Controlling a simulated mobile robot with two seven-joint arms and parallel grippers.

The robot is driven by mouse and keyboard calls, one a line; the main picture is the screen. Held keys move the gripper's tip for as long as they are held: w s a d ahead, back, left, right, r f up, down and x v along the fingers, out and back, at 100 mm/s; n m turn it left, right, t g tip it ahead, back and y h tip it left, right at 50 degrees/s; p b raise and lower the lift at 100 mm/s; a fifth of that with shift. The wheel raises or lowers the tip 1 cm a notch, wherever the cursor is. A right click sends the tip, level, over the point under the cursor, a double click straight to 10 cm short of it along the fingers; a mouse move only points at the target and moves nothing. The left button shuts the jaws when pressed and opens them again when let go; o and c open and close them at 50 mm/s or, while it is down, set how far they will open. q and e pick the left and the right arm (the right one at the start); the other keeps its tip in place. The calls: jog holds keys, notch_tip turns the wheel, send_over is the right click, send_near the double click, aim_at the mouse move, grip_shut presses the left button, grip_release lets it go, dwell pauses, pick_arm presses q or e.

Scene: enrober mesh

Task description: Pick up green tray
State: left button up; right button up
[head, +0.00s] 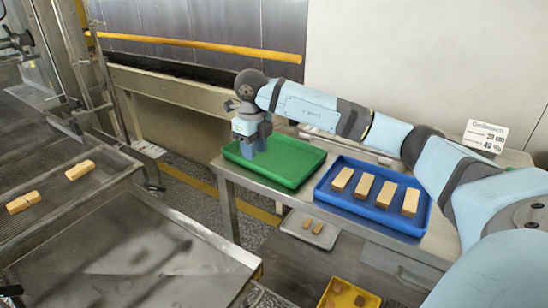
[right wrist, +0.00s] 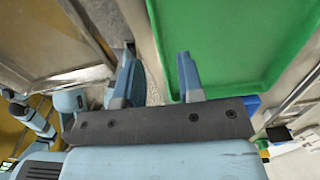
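The green tray (head: 290,166) lies flat and looks empty on the metal table, left of the blue tray. In the head view my right gripper (head: 252,150) points down over the tray's left part and hides some of it. The right wrist view shows the green tray (right wrist: 225,40) at upper right. There, the two fingers of my right gripper (right wrist: 158,80) stand apart with nothing held between them. The tray's rim runs close to the gap between the fingers; I cannot tell whether they touch it. My left gripper does not show.
The blue tray (head: 373,221) with several tan bars stands close to the green tray's right. A small sign (head: 485,136) stands behind. Below are a grey tray (head: 322,229) and a yellow tray (head: 371,300). A mesh conveyor (head: 60,222) with bars is at left.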

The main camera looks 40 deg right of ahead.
notch_tip(320, 180, down, 5)
jog(key=shift+a+f+b, duration=0.1)
jog(key=shift+b, duration=0.4)
grip_shut()
jog(key=shift+r, duration=0.25)
